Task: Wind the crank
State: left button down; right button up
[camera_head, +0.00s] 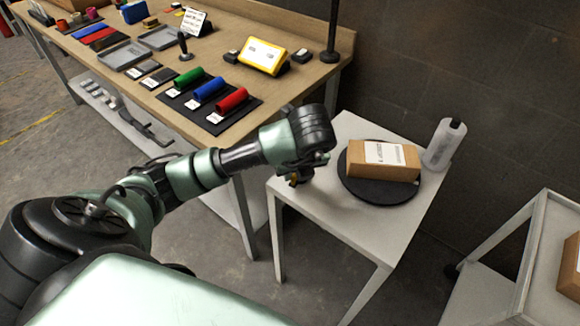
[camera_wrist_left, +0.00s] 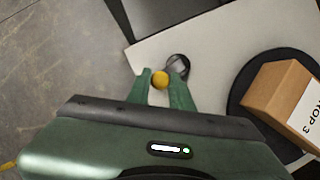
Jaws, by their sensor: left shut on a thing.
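My left gripper (camera_head: 298,176) reaches to the near left edge of a small white table. In the left wrist view its green fingers (camera_wrist_left: 160,76) are closed around a round yellow knob (camera_wrist_left: 160,80), which looks like the crank's handle. A dark round part (camera_wrist_left: 178,65) sits right beside the knob, partly behind a finger. The rest of the crank is hidden by my gripper. A black turntable (camera_head: 372,195) lies on the table to the right and also shows in the wrist view (camera_wrist_left: 241,98). My right gripper is not seen.
A cardboard box (camera_head: 362,165) with a white label lies on the turntable. A white bottle (camera_head: 445,143) stands at the table's back right. The wooden workbench (camera_head: 305,88) holds coloured rollers and trays. Another box (camera_head: 569,270) sits on a shelf at the far right.

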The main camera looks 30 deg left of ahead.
pick_arm(q)
jog(key=n+p, duration=0.2)
jog(key=d+n+g+p, duration=0.1)
jog(key=w+d+n+g+p, duration=0.1)
jog(key=n+p, duration=0.1)
jog(key=shift+r+n+y+p, duration=0.3)
jog(key=shift+y, duration=0.1)
jog(key=n+p, duration=0.1)
jog(key=w+d+n+g+p, duration=0.1)
jog(key=n, duration=0.1)
jog(key=shift+f+n, duration=0.1)
jog(key=shift+n, duration=0.2)
jog(key=n, duration=0.1)
jog(key=w+n+g+p, duration=0.1)
jog(key=shift+d+f+n, duration=0.1)
jog(key=shift+d+n, duration=0.15)
jog(key=shift+n, duration=0.15)
jog(key=shift+w+d+n+g+h, duration=0.1)
jog(key=shift+w+n+g+h, duration=0.3)
jog(key=shift+n, duration=0.5)
jog(key=n, duration=0.1)
jog(key=w+n+g, duration=0.1)
jog(key=shift+n, duration=0.3)
jog(key=shift+w+f+n+g+h, duration=0.1)
jog(key=shift+w+n+g+h, duration=0.2)
jog(key=shift+n, duration=0.5)
jog(key=shift+w+n+g+h, duration=0.1)
jog(key=shift+w+n+h, duration=0.25)
jog(key=shift+n, duration=0.45)
jog(key=shift+a, duration=0.2)
